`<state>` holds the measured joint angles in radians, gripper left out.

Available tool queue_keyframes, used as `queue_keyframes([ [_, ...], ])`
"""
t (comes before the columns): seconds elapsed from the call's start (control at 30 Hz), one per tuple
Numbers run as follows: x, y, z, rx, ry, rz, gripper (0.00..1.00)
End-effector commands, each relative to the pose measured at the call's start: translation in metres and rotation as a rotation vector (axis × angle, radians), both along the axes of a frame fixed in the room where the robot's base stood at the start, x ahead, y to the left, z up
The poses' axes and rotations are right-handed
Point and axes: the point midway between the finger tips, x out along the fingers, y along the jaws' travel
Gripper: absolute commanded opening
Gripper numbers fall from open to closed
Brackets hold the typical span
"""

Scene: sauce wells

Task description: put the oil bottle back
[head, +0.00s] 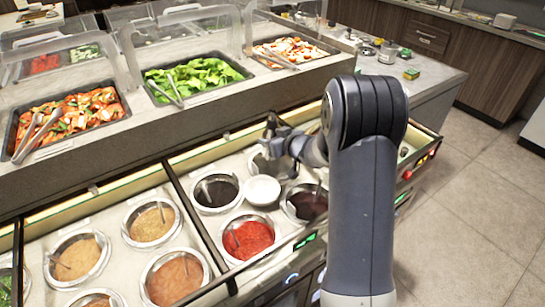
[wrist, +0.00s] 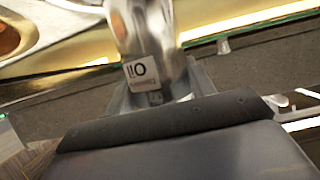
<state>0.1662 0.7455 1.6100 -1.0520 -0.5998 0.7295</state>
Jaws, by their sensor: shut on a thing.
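The oil bottle (wrist: 150,40) is a shiny metal cylinder in the wrist view, with a white label that reads "Oil" upside down in the picture. My gripper (wrist: 150,98) is shut on it; the bottle's far end is cut off by the top of the frame. In the head view my gripper (head: 277,142) is above the back of the sauce-well counter, by the ledge below the food trays. My arm partly covers this area, and I cannot clearly tell the bottle there from the metal wells behind it.
Several sauce wells sit in the counter, among them a red one (head: 249,238) and a dark one (head: 215,192). A white round bowl or lid (head: 262,190) lies between wells. A lettuce tray (head: 195,78) stands on the raised ledge behind. Open floor (head: 470,220) is at the right.

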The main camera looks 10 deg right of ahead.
Motion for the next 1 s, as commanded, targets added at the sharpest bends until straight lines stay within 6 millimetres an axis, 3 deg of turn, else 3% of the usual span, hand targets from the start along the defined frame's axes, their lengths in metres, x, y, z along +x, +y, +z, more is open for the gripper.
queue_keyframes([
  [0.33,0.0,0.0,-0.04,0.001,0.001,0.001,0.08],
  [0.8,0.0,0.0,-0.048,0.0,-0.001,0.0,0.08],
  [0.83,0.0,0.0,-0.047,-0.001,0.0,0.0,0.54],
  [1.0,0.0,0.0,-0.047,-0.001,0.0,0.0,0.68],
])
